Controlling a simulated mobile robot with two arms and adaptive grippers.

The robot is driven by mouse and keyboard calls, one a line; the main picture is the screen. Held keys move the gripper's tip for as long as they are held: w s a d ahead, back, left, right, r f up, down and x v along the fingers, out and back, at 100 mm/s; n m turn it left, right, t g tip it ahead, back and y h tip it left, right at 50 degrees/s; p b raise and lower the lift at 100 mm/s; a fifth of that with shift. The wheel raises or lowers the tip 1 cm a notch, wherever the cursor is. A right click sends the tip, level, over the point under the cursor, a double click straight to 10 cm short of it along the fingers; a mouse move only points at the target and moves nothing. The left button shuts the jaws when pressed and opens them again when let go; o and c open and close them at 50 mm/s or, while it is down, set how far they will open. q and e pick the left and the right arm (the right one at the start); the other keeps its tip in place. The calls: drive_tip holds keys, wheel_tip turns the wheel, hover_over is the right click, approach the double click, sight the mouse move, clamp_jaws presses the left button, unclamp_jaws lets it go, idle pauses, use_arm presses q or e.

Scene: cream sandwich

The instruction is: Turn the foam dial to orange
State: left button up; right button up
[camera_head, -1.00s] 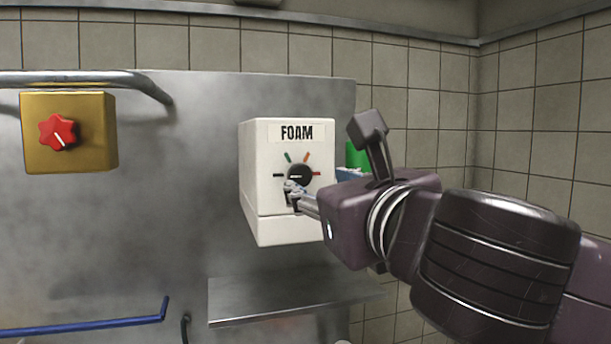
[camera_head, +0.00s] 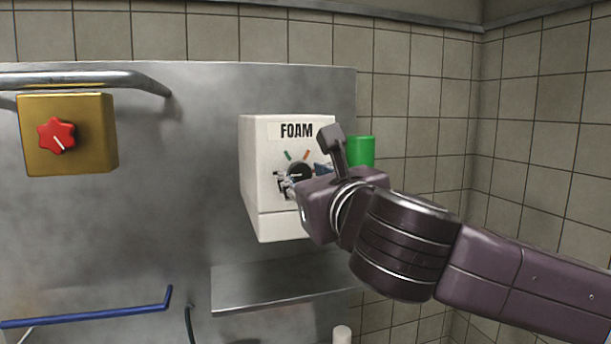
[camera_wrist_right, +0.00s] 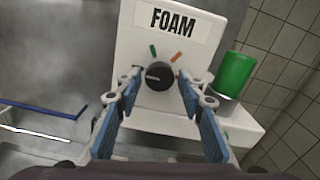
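The white FOAM box (camera_head: 262,192) is fixed to the steel panel, with a black round dial (camera_head: 301,171) on its front. Green and orange marks show above the dial. In the right wrist view the dial (camera_wrist_right: 158,76) has a white pointer line that points left, away from the orange mark (camera_wrist_right: 175,56) at its upper right. My right gripper (camera_wrist_right: 158,84) is open, with one blue-padded finger on each side of the dial. I cannot tell whether the fingertips touch it. In the head view my right gripper (camera_head: 287,184) partly covers the dial. My left gripper is not in view.
A yellow box with a red knob (camera_head: 56,135) sits at left under a metal rail (camera_head: 90,78). A green cylinder (camera_head: 361,151) stands right of the FOAM box. A steel shelf (camera_head: 280,286) lies below, and a blue bar (camera_head: 90,314) runs at lower left.

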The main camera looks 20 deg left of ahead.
drive_tip(key=c, duration=0.7)
drive_tip(key=shift+c, duration=0.2)
drive_tip(key=m+b, duration=0.2)
drive_tip(key=m, duration=0.3)
drive_tip(key=shift+f+m, duration=0.15)
drive_tip(key=shift+m, duration=0.25)
drive_tip(key=m+b, duration=0.2)
drive_tip(key=m, duration=0.3)
drive_tip(key=m+b, duration=0.2)
drive_tip(key=m, duration=0.4)
drive_tip(key=shift+d+m+b, duration=0.1)
drive_tip(key=shift+m+b, duration=0.2)
drive_tip(key=shift+m, duration=0.1)
drive_tip(key=m+b, duration=0.1)
drive_tip(key=m, duration=0.2)
drive_tip(key=shift+f, duration=0.1)
drive_tip(key=shift+m+b, duration=0.5)
drive_tip(key=shift+m, duration=1)
